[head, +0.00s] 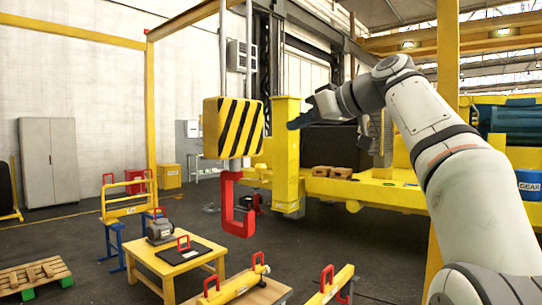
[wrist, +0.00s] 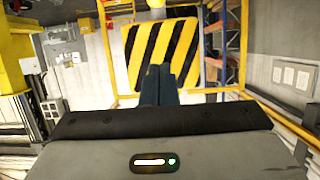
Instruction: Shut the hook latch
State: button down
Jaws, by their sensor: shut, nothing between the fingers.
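The red hook (head: 228,205) hangs below a yellow block with black stripes (head: 234,128) in the head view. Its open mouth faces right, and I cannot make out a separate latch on it. My gripper (head: 298,122) is to the right of the striped block, above the hook's height, with dark fingers pointing left. In the wrist view my gripper (wrist: 159,82) is shut and empty, and its fingers overlap the lower part of the striped block (wrist: 162,50). They look apart from the block. A small red patch, perhaps part of the hook, shows at the top edge there.
A yellow post (head: 286,155) stands just right of the hook, close to my gripper. A yellow table (head: 176,248) with a motor and a black plate stands below left. Yellow beams with red handles (head: 235,285) lie in front. Open floor lies left of the hook.

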jog(key=shift+a, duration=0.1)
jog(key=p, duration=0.2)
send_over(264, 165)
notch_tip(264, 165, down, 3)
jog(key=shift+f, duration=0.15)
jog(key=f, duration=0.4)
jog(key=shift+s+d, duration=0.25)
jog(key=shift+d, duration=0.1)
